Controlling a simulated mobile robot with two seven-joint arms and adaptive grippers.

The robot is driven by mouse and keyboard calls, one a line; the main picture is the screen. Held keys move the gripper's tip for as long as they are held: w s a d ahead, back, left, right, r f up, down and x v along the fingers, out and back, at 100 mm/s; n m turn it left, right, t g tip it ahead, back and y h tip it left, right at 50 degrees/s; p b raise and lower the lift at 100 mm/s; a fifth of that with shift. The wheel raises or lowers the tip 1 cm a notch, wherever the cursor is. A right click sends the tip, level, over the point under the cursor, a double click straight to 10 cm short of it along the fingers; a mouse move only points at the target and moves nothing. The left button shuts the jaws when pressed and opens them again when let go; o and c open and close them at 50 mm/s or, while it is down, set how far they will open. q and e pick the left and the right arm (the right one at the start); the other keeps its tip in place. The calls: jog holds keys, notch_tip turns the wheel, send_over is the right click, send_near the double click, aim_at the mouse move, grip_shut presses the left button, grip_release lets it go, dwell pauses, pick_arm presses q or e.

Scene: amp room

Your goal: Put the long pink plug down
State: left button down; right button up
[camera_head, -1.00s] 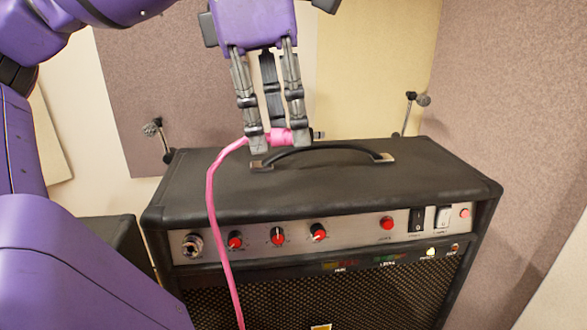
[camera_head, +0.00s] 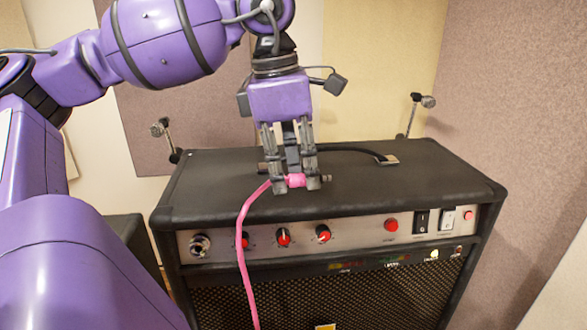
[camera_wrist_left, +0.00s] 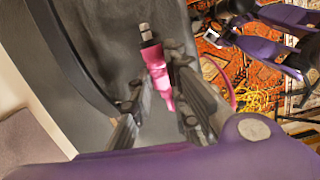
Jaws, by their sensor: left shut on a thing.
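The long pink plug (camera_head: 295,181) lies sideways between the fingertips of my left gripper (camera_head: 294,186), with its pink cable hanging down over the front of the black amplifier (camera_head: 210,188). My left gripper is shut on the plug, low over the amplifier's top, in front of the carry handle. I cannot tell whether the plug touches the top. In the left wrist view the plug (camera_wrist_left: 154,68) shows its metal tip pointing away from the cable, beside the fingers (camera_wrist_left: 152,105).
The amplifier's carry handle (camera_head: 355,149) arches behind the plug. The front panel has several red knobs (camera_head: 283,237), a round jack socket (camera_head: 199,245) and switches (camera_head: 447,219). The top right of the amplifier is clear. Two microphone-like stands (camera_head: 415,113) rise behind it.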

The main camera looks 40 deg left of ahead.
pick_arm(q)
jog(key=shift+f, duration=0.2)
jog(key=shift+s+f, duration=0.1)
jog(key=shift+f, duration=0.4)
jog(key=c, duration=1.7)
grip_release()
jog(key=shift+d+f, duration=0.1)
pick_arm(e)
jog(key=shift+s, duration=0.15)
jog(key=shift+r, duration=0.1)
jog(key=shift+w, duration=0.2)
pick_arm(q)
jog(key=r, duration=0.4)
jog(key=s+a+r+b, duration=0.1)
jog(key=r, duration=0.8)
jog(key=shift+s+a+r+b, duration=0.15)
jog(key=shift+r+b, duration=0.1)
jog(key=shift+b, duration=0.1)
pick_arm(e)
jog(key=shift+s+d+f, duration=0.2)
jog(key=shift+f, duration=0.25)
jog(key=shift+s+d+f, duration=0.15)
jog(key=shift+s+f, duration=0.05)
jog(key=shift+f, duration=0.2)
